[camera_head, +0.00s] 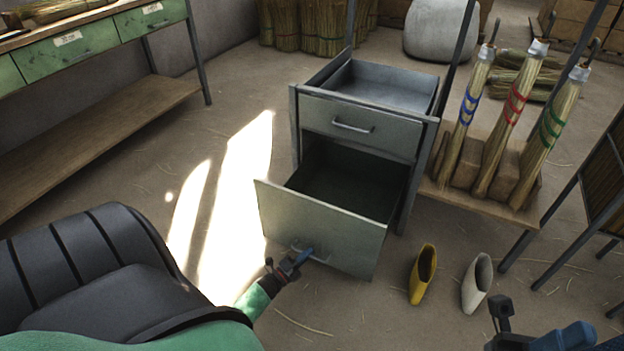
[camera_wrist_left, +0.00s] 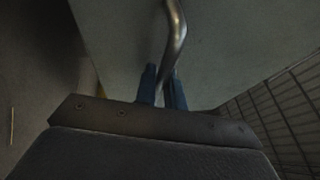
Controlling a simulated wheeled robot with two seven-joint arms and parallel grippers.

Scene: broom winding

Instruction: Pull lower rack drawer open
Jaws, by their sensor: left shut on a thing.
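The rack (camera_head: 426,128) is a grey metal unit with two drawers. The lower drawer (camera_head: 318,228) stands pulled out toward me, with its dark inside showing empty. The upper drawer (camera_head: 357,125) looks shut, with a bar handle (camera_head: 352,127) on its front. My left gripper (camera_head: 304,257) is at the lower drawer's front, shut on its handle (camera_head: 318,258). In the left wrist view the blue fingers (camera_wrist_left: 161,88) sit on either side of the curved metal handle (camera_wrist_left: 177,35).
Several brooms stand in a wooden holder (camera_head: 480,200) at the right. A green-drawered bench (camera_head: 95,38) is at the far left. Sunlit floor left of the drawer is clear.

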